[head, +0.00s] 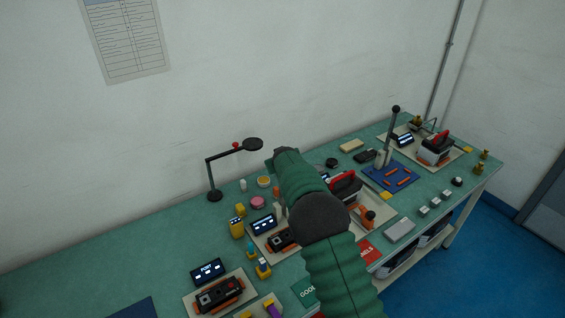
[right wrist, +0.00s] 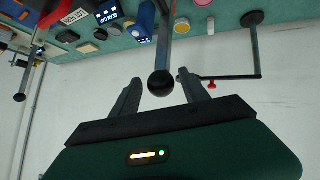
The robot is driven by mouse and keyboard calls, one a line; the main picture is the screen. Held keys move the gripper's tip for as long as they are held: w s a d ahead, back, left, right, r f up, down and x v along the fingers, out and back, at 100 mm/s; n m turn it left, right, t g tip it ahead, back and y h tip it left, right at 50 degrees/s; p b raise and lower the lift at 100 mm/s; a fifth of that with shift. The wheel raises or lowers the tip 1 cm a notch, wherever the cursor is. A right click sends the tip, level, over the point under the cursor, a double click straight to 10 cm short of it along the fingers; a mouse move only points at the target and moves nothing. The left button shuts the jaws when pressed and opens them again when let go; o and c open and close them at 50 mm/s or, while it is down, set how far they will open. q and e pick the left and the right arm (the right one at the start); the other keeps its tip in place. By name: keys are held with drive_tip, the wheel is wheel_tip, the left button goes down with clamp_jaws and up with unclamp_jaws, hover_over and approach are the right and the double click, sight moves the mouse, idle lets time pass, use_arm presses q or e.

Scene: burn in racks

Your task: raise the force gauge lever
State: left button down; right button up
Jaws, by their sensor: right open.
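In the right wrist view, a grey lever with a black ball knob (right wrist: 161,83) stands out from the bench, which appears at the top of this view. My right gripper (right wrist: 162,84) is open, with its two dark fingers on either side of the knob. I cannot tell whether a finger touches it. In the head view my green right arm (head: 330,250) reaches over the bench and hides this lever and most of the gripper. A second lever with a black knob (head: 395,109) stands upright farther right; it also shows in the right wrist view (right wrist: 19,98). My left gripper is not in view.
A black magnifier lamp (head: 213,180) stands left of my arm; its arm and red knob (right wrist: 212,86) show close to the right finger in the wrist view. Small displays, trays and a blue mat (head: 390,177) crowd the bench (head: 120,270). The wall is behind.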

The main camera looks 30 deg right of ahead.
drive_tip(key=b+v, duration=0.3)
drive_tip(key=v, duration=1.2)
drive_tip(key=shift+s, duration=0.1)
drive_tip(key=s+a+f+g+y, duration=0.1)
drive_tip(key=s+a+f, duration=0.4)
drive_tip(key=s, duration=0.5)
drive_tip(key=s+a+f+g+y, duration=0.2)
drive_tip(key=s+a+f, duration=0.3)
drive_tip(key=s+f, duration=0.3)
drive_tip(key=s+a+f+n+g+y, duration=0.1)
drive_tip(key=s+a+f+g, duration=0.2)
drive_tip(key=s, duration=1)
wheel_tip(320, 180, down, 4)
drive_tip(key=a, duration=0.3)
drive_tip(key=shift+s+g, duration=0.3)
drive_tip(key=shift+r, duration=0.15)
